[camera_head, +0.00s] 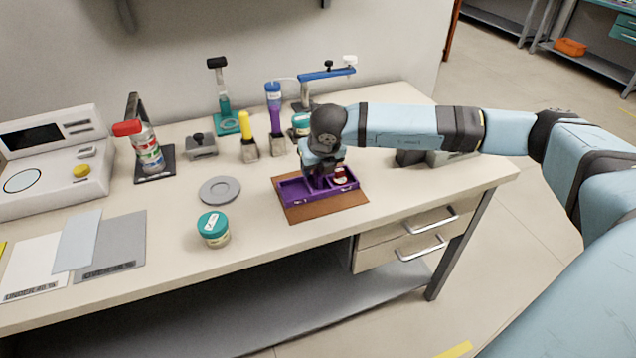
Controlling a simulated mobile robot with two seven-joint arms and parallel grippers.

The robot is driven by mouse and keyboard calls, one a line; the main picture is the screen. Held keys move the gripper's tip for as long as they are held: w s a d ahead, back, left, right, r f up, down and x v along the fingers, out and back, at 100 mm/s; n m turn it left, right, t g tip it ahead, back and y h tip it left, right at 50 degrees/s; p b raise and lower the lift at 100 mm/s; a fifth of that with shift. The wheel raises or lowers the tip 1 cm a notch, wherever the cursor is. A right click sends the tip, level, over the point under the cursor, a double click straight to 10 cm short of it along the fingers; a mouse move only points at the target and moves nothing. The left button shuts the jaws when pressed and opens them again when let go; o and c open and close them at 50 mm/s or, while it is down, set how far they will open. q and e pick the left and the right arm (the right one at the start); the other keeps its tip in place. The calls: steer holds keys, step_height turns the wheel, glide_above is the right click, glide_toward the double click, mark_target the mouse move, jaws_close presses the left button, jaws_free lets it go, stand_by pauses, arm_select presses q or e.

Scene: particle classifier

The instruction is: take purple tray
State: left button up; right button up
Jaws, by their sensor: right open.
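The purple tray (292,192) is a shallow tray with compartments. It lies on a brown mat (325,208) near the front right of the bench. My right gripper (322,180) reaches down over the middle of the tray from above. Its jaws are open, but the fingertips are partly hidden by the wrist and blend with the tray, so contact cannot be told. A small red and white item (341,175) sits at the tray's right end. My left gripper is not in view.
A teal-lidded jar (213,229) and a grey disc (220,190) stand left of the tray. Behind are a yellow-handled tool (245,128), a purple-and-blue tube (274,110) and another teal-lidded jar (300,122). A scale-like device (50,160) is far left. The bench's front edge is close to the mat.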

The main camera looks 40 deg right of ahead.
steer(key=shift+w+f, duration=0.2)
steer(key=shift+f, duration=0.3)
jaws_close()
steer(key=shift+r, duration=0.15)
